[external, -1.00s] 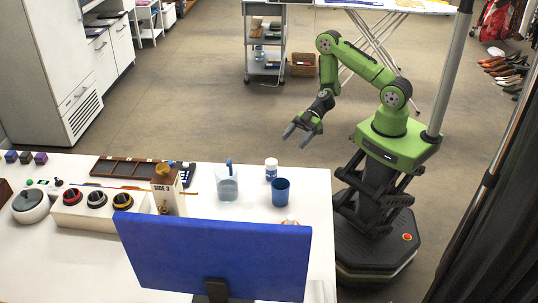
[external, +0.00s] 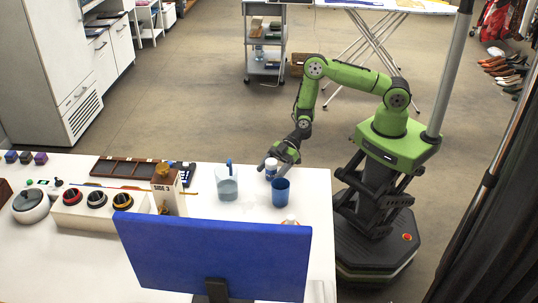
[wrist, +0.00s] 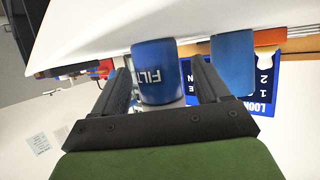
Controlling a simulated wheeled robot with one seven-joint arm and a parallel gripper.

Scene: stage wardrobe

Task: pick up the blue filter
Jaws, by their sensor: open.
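The blue filter, a small cylinder with blue lettered label and white end, shows in the wrist view (wrist: 155,72) between my open fingers. In the external view it appears as a white-capped container (external: 271,170) near the table's far edge. My gripper (external: 273,163) is open at it, pointing down from above the far edge; its fingers also show in the wrist view (wrist: 162,80), one on each side of the filter. I cannot tell whether either finger touches it. The fingers partly cover the filter in the external view.
A blue cup (external: 281,192) stands close in front of the filter. A clear beaker (external: 227,185) with a blue item is to its left. A blue panel (external: 215,255) stands at the table's front. The white tabletop (external: 255,210) has some free room around the cup.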

